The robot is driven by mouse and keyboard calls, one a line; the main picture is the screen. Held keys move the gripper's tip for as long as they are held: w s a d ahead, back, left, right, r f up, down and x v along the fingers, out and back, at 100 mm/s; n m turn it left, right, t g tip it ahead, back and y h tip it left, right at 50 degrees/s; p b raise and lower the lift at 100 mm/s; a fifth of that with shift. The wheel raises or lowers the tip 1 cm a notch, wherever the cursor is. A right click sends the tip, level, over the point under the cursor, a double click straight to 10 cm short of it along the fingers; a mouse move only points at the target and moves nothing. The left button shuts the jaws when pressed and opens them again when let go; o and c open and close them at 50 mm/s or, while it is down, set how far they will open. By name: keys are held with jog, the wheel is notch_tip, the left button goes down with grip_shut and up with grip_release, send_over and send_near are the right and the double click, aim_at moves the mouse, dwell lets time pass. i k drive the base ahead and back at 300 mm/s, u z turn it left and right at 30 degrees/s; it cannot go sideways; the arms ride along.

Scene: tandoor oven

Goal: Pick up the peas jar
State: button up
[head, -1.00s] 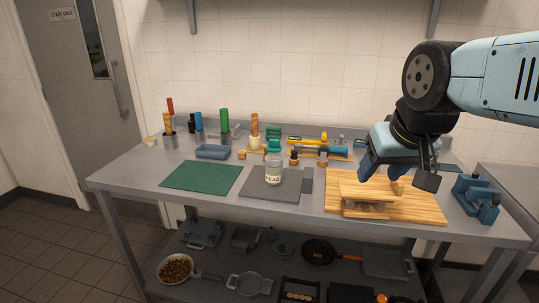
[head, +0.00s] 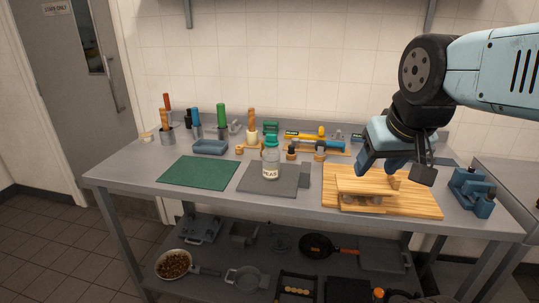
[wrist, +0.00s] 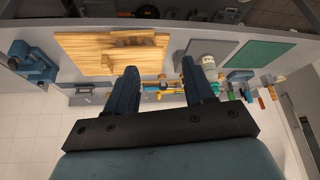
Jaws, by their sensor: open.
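My gripper (head: 378,167) is above the wooden board to the right of the jar, open and empty. In the wrist view my gripper's two fingers (wrist: 162,92) are spread apart, and the jar (wrist: 208,63) shows just past the right finger, partly hidden by it.
A wooden board with a small wooden stand (head: 418,203) lies to the right. A green mat (head: 198,172) lies to the left. Tools and holders line the table's back, and a blue clamp-like fixture (head: 471,193) sits at the right end. Pans fill the lower shelf.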

aim_at(271, 156)
jog(key=u, duration=0.3)
jog(key=i, duration=0.15)
jog(key=z, duration=2.75)
jog(key=k, duration=1.35)
jog(key=u, duration=1.9)
